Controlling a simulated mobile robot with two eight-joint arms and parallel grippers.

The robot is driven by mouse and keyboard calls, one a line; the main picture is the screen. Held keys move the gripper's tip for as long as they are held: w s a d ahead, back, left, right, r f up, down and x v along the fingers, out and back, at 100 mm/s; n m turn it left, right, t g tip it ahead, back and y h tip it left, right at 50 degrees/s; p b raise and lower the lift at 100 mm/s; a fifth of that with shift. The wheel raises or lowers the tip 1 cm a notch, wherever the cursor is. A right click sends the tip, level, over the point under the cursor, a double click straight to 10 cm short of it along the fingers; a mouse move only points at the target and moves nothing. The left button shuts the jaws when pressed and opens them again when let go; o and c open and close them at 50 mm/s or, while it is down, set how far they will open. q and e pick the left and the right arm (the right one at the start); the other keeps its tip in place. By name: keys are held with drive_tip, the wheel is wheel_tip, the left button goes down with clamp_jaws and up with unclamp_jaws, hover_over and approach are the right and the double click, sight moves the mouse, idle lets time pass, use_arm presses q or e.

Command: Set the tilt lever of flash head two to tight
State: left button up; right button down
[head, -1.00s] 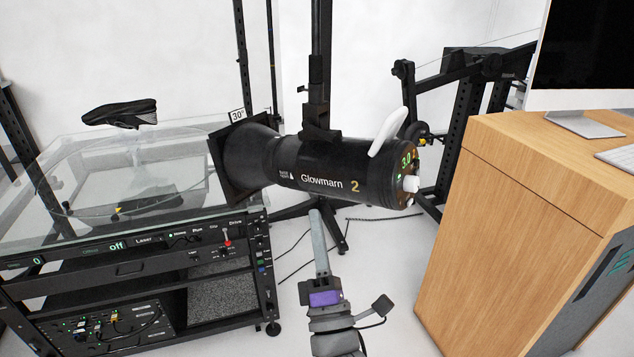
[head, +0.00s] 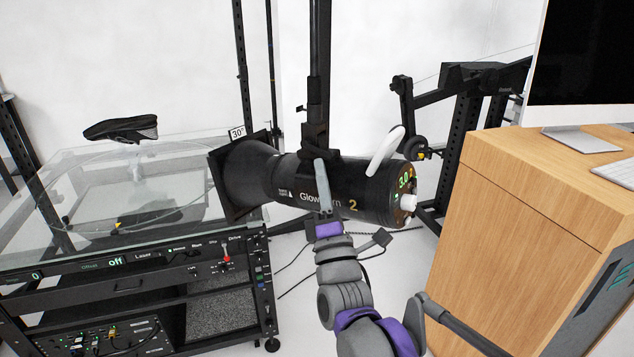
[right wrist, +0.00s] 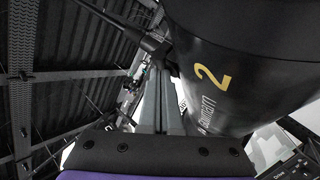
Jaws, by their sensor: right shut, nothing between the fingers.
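Flash head two (head: 270,178) is a black cylinder marked "Glowmarn 2" on a black stand (head: 318,75). It also fills the upper right of the right wrist view (right wrist: 235,45). A white handle (head: 384,150) rises from its rear top. My right gripper (head: 321,163) is shut and empty, pointing up in front of the head's side and covering part of the lettering. In the right wrist view its fingers (right wrist: 160,82) lie together beside the casing, below a dark rod and joint (right wrist: 148,42). I cannot tell whether that is the tilt lever or its setting. My left gripper is not in view.
A wooden cabinet (head: 520,235) with a monitor (head: 585,60) stands at right. Another black stand (head: 470,130) is behind. Cables lie on the floor.

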sight(325, 157)
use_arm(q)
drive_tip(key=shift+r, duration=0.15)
use_arm(e)
drive_tip(key=shift+r, duration=0.1)
